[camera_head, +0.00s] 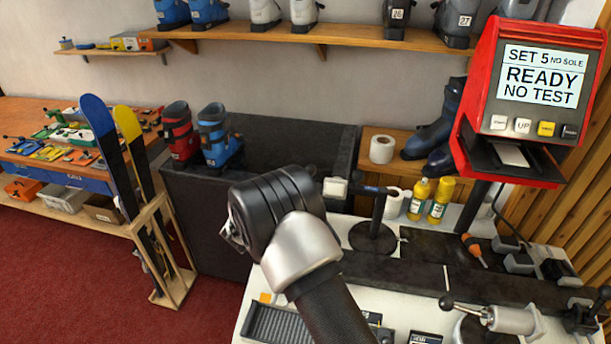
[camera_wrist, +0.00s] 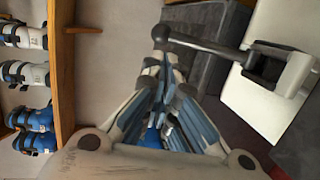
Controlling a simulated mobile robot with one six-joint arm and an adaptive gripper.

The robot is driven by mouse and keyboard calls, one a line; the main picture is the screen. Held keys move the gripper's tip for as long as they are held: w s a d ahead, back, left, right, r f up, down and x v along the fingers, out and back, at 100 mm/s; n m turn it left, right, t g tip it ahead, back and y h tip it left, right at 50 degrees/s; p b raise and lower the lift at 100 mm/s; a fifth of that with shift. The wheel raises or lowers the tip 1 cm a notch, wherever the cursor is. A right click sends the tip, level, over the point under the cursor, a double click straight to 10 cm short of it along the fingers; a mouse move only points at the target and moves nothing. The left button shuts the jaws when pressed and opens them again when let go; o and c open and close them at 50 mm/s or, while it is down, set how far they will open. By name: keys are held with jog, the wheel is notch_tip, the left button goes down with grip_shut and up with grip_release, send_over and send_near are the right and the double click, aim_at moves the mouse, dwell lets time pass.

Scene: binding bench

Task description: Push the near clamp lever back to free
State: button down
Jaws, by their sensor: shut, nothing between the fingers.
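A dark lever with a round black knob (camera_wrist: 161,33) shows in the wrist view. Its arm runs right to a dark hinge bracket (camera_wrist: 275,66) on a pale surface. My gripper (camera_wrist: 160,68) is shut and empty, its fingertips just below the knob in that picture; I cannot tell whether they touch. In the head view my wrist and arm hide most of the gripper. A lever with a black knob (camera_head: 447,302) and a silver cylinder (camera_head: 512,319) stands at the lower right there. I cannot tell whether it is the same lever.
A dark stand (camera_head: 373,237) rises from the white bench beside my wrist. Yellow bottles (camera_head: 418,198) and a red display unit (camera_head: 531,95) stand to the right. A dark cabinet (camera_head: 285,165) with ski boots is behind. Skis (camera_head: 110,155) lean in a rack at left.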

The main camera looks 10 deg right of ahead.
jog(key=b+x, duration=0.2)
jog(key=x, duration=0.8)
jog(key=shift+w, duration=0.3)
jog(key=shift+d+f, duration=0.1)
